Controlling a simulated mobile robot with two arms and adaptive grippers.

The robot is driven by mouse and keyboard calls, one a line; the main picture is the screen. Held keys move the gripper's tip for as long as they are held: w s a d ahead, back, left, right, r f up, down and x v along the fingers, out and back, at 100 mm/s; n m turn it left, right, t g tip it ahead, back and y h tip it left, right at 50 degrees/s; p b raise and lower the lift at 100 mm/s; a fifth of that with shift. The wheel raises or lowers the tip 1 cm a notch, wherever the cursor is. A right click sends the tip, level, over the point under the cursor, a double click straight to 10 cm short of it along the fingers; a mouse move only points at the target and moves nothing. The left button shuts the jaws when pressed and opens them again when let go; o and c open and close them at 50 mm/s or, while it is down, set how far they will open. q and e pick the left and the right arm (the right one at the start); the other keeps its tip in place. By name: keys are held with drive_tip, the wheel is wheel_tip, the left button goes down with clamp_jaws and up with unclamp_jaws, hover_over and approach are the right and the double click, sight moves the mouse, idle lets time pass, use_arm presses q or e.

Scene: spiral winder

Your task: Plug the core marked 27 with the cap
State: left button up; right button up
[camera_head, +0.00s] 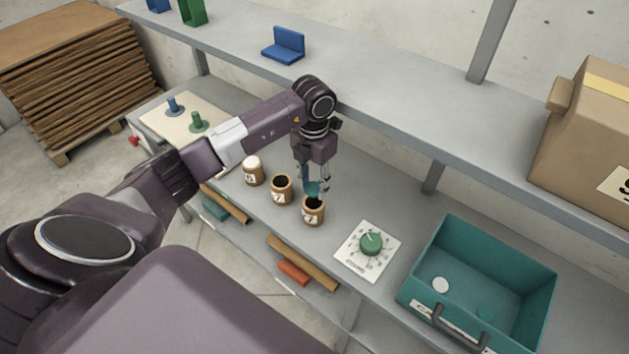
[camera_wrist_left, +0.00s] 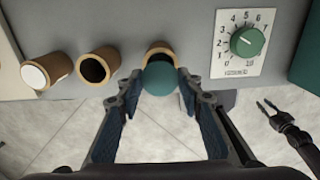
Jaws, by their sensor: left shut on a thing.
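My left gripper (camera_head: 316,187) is shut on a teal cap (camera_head: 311,189), over the mouth of the right-hand brown core (camera_head: 314,213). The wrist view shows the round cap (camera_wrist_left: 159,79) between the fingertips (camera_wrist_left: 158,84), overlapping the near part of that core's rim (camera_wrist_left: 160,47). I cannot tell whether the cap touches the core. The middle core (camera_head: 281,191) stands upright with an open, dark mouth. The left core (camera_head: 253,173) has a white top. The core labels are too small to read surely. My right gripper (camera_wrist_left: 266,104) shows at the wrist view's right, fingers apart and empty.
A white dial plate with a green knob (camera_head: 372,243) lies right of the cores. A teal bin (camera_head: 540,300) holding a white disc (camera_head: 440,285) stands further right. An upper shelf (camera_head: 400,108) runs behind the arm, with a cardboard box (camera_head: 590,150) at right.

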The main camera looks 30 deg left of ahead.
sight(314, 188)
use_arm(q)
drive_tip(key=shift+f+b, duration=1.4)
drive_tip(key=shift+f, duration=0.7)
drive_tip(key=o, duration=0.8)
wheel_tip(314, 188, up, 8)
drive_tip(key=shift+f, duration=0.25)
